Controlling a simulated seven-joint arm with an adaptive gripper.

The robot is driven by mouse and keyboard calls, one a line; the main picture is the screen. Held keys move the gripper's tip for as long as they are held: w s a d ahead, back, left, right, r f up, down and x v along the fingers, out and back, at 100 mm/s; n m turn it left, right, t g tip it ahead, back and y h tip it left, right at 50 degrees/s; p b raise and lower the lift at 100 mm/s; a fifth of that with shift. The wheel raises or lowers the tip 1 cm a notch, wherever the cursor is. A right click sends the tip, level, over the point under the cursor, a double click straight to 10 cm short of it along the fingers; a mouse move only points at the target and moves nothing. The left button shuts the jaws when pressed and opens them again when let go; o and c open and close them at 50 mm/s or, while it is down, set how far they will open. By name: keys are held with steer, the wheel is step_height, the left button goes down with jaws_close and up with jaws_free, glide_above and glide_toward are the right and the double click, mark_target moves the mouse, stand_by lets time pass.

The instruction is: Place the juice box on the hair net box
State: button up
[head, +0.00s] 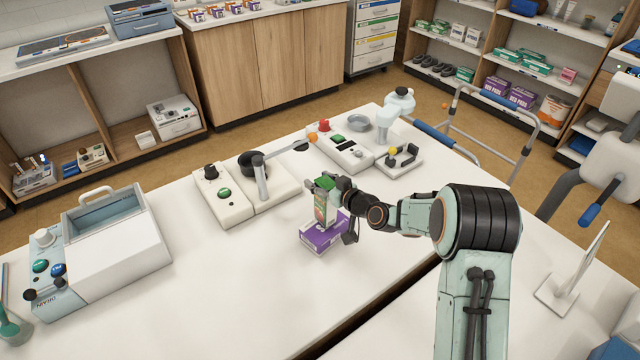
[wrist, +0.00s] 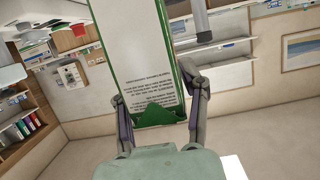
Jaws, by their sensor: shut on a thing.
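A green and white juice box (head: 322,207) is upright in my gripper (head: 329,184). The gripper's fingers close around its upper part. In the wrist view the box (wrist: 138,55) stands between the two fingers of my gripper (wrist: 157,110), with printed text on its white side. The purple hair net box (head: 324,238) lies on the white table directly below the juice box. In the head view the juice box's lower end overlaps the hair net box's top; I cannot tell whether they touch. Part of the hair net box is hidden behind the juice box and the gripper.
A white device with a green button (head: 222,194) and a dark round dish (head: 252,162) stand behind the boxes. More devices (head: 345,148) stand at the table's back. The table front (head: 230,310) is clear.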

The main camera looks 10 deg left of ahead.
steer(key=shift+f, duration=0.55)
steer(key=shift+f, duration=0.1)
steer(key=o, duration=1.3)
steer(key=shift+f, duration=0.1)
steer(key=shift+c, duration=0.2)
